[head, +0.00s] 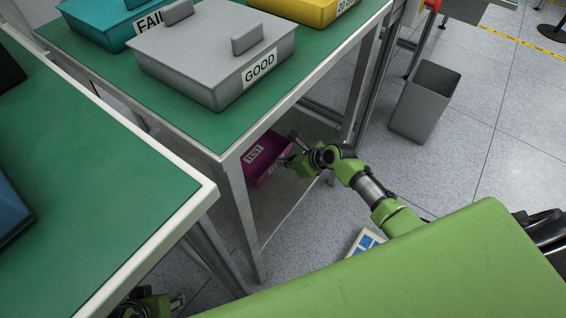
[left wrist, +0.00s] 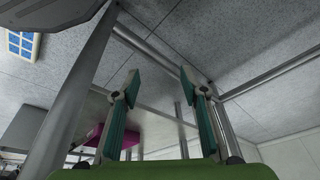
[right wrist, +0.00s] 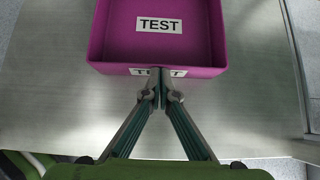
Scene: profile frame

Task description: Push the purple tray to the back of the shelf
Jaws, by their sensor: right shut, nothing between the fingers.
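The purple tray (head: 262,172), labelled TEST, sits on the grey lower shelf (head: 300,190) under the green-topped table. In the right wrist view the tray (right wrist: 207,40) looks empty, with a label inside and one on its front wall. My right gripper (head: 289,152) reaches in under the table; its fingers are together with nothing between them. Its fingertips (right wrist: 158,78) overlap the front wall and hide part of that label; contact is not certain. My left gripper (left wrist: 160,84) is open and empty, with the tray (left wrist: 95,133) off to its left.
Table legs (head: 240,215) stand close to the tray and my right arm. Grey (head: 210,60), teal (head: 110,25) and yellow (head: 300,8) boxes stand on the tabletop. Another green table (head: 90,190) is at left. A grey bin (head: 425,100) stands on the floor at right.

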